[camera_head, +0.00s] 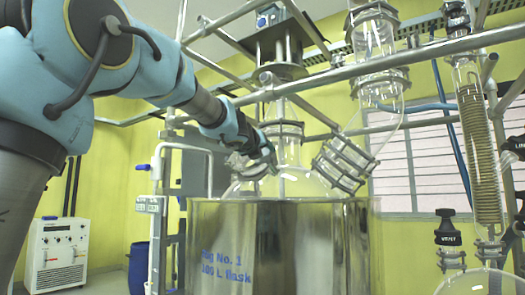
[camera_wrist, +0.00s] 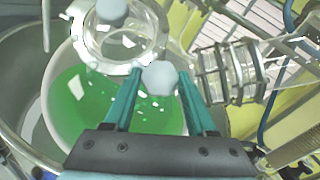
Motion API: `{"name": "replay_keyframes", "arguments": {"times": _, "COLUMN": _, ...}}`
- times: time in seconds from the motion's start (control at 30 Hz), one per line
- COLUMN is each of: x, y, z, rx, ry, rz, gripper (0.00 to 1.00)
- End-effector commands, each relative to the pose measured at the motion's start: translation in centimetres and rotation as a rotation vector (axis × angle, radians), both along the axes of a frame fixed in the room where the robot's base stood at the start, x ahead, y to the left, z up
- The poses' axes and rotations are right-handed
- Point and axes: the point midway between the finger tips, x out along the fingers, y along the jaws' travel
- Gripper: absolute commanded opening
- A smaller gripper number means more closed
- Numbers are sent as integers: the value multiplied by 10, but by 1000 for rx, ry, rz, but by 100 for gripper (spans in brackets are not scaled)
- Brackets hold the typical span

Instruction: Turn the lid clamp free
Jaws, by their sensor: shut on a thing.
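The lid clamp shows in the wrist view as a ring around a glass neck with pale grey round knobs. The near clamp knob (camera_wrist: 160,78) sits between the fingertips of my gripper (camera_wrist: 160,74), which is shut on it. A second knob (camera_wrist: 112,11) is at the top edge of the same view. In the head view my gripper (camera_head: 266,152) reaches down to the neck at the left shoulder of the glass flask (camera_head: 305,184); the clamp is small and partly hidden there. Green liquid (camera_wrist: 75,108) shows inside the flask.
A shiny metal vessel (camera_head: 330,240) surrounds the flask. A clamped slanted glass joint (camera_head: 342,163) stands to the right of my gripper, also in the wrist view (camera_wrist: 228,72). Metal frame bars (camera_head: 440,48) cross above. A white cabinet (camera_head: 58,254) stands at lower left.

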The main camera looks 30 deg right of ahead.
Motion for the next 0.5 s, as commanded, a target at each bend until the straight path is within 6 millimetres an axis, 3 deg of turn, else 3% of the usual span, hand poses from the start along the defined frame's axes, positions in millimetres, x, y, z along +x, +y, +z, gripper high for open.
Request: {"name": "replay_keyframes", "arguments": {"times": 0.5, "x": -1, "y": -2, "z": 3, "rx": -60, "ry": 107, "rz": 102, "gripper": 1}}
